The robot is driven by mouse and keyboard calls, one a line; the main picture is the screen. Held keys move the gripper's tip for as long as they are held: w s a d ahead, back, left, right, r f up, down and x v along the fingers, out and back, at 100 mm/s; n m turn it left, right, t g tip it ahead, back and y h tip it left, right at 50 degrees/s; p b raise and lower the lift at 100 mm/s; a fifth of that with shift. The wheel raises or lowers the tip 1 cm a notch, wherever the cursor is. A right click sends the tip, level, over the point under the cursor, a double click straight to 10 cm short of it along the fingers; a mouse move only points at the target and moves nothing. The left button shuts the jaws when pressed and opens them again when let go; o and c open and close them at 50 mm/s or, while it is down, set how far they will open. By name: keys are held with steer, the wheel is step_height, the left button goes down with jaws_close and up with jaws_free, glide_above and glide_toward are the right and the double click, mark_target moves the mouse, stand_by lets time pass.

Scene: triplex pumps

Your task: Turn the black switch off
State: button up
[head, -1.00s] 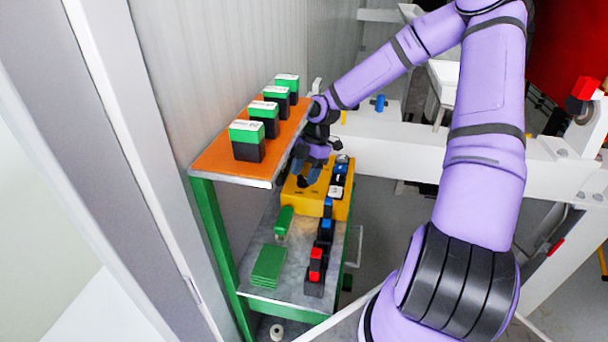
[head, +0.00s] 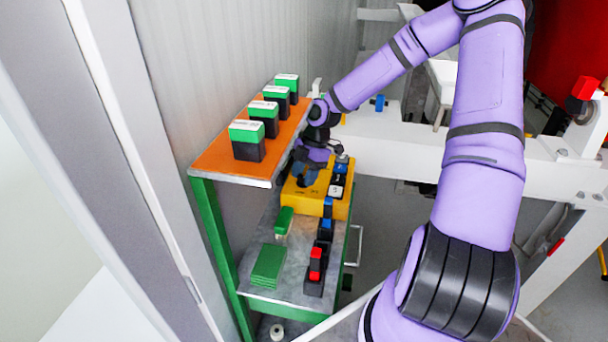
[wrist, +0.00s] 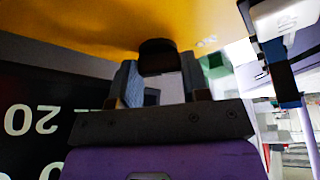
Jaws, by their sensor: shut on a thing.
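The black switch (wrist: 158,47) is a dark round knob on the underside-looking yellow surface in the wrist view. It sits on the yellow box (head: 309,202), which stands on the lower grey shelf in the head view. My gripper (wrist: 160,72) is shut on the black switch, with one blue-grey finger on each side of it. In the head view my gripper (head: 306,179) is low over the yellow box's top and hides the switch. Which way the switch is set cannot be told.
The orange upper shelf (head: 217,157) with several green-and-black boxes is close to the left of my wrist. Black blocks with white and blue tops (head: 336,190) stand along the box's right side. A red-topped block (head: 316,264) and green plates (head: 267,266) are nearer on the grey shelf.

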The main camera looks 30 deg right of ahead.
steer(key=m+t, duration=0.2)
steer(key=m, duration=0.3)
steer(key=shift+m, duration=0.4)
steer(key=m+t, duration=0.1)
steer(key=m, duration=0.1)
steer(key=m+t+h, duration=0.1)
steer(key=m, duration=0.2)
steer(key=shift+s, duration=0.1)
stand_by(0.3)
steer(key=o, duration=0.6)
steer(key=shift+o, duration=0.2)
steer(key=shift+r, duration=0.1)
steer(key=v, duration=1)
steer(key=shift+r, duration=0.35)
steer(key=shift+s, duration=0.25)
